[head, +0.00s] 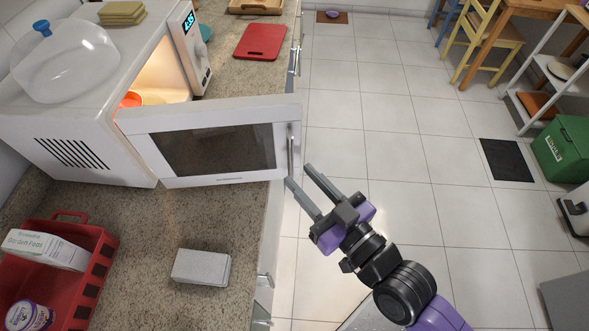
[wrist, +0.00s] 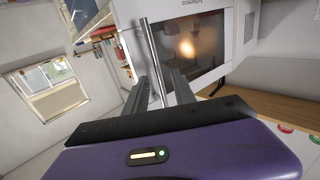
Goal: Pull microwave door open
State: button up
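The white microwave (head: 100,95) stands on the counter at the left in the head view. Its door (head: 215,145) is swung wide open, so the lit inside shows, with an orange-red item (head: 131,100) in it. The upright metal door handle (head: 291,152) is at the door's free edge. My gripper (head: 298,173) is just in front of that edge with its two fingers apart. In the wrist view the handle (wrist: 150,50) runs between the spread fingers of my gripper (wrist: 157,78). I see a gap on both sides; touch cannot be told.
A red basket (head: 65,265) and a grey block (head: 201,267) are on the counter, below the door in the picture. A red board (head: 260,41) lies behind. The tiled floor (head: 400,150) at right is mostly clear.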

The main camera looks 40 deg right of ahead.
jog(key=shift+s+a, duration=0.1)
jog(key=shift+s, duration=1.45)
jog(key=s+a+f+n+g+y, duration=0.1)
jog(key=s+a+f+g, duration=0.1)
jog(key=s, duration=1.3)
jog(key=shift+s+a+g+y, duration=0.2)
jog(key=shift+a+g+y, duration=0.1)
jog(key=shift+a+g, duration=0.25)
